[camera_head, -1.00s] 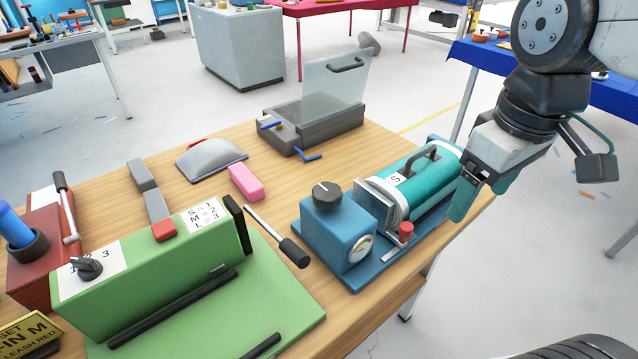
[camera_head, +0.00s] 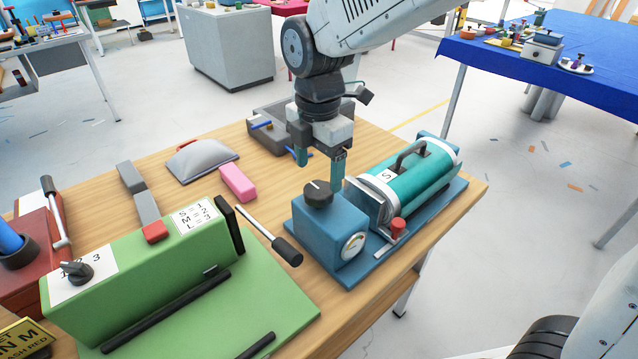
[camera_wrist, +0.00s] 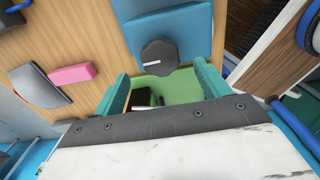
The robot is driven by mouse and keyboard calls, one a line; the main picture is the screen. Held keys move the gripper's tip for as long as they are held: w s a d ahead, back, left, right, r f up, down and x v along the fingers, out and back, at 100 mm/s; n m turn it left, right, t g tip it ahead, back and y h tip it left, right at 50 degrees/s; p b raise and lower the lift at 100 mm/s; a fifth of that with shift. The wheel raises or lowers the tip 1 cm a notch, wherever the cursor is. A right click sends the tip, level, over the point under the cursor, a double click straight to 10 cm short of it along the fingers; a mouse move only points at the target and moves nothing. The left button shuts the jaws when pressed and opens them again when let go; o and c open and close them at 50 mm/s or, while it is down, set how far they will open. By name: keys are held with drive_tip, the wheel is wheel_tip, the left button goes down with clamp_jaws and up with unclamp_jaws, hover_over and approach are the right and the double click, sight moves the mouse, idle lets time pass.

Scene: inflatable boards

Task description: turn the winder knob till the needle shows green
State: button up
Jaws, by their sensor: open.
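The winder knob (camera_head: 317,193) is black and round with a white pointer line. It sits on top of the blue winder box (camera_head: 325,228), and also shows in the wrist view (camera_wrist: 159,56). A round gauge (camera_head: 353,246) is on the box's front; its needle is too small to read. My gripper (camera_head: 322,172) has its two teal fingers pointing down, above and a little behind the knob. In the wrist view the open fingers (camera_wrist: 162,92) are apart, with nothing between them touching; the knob lies just beyond them, near the middle.
A teal cylinder (camera_head: 425,176) with a dark handle lies right of the box, with a red knob (camera_head: 397,226) in front. A pink block (camera_head: 238,183) and grey cushion (camera_head: 200,160) lie behind.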

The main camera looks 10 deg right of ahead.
sight(318, 188)
drive_tip(key=shift+f, duration=2.35)
drive_tip(key=c, duration=1)
drive_tip(key=m, duration=0.3)
drive_tip(key=shift+m, duration=0.4)
drive_tip(key=m, duration=0.3)
drive_tip(key=shift+m, duration=0.3)
drive_tip(key=m, duration=0.3)
drive_tip(key=shift+m, duration=0.3)
drive_tip(key=shift+w+m, duration=0.1)
drive_tip(key=shift+m, duration=1.7)
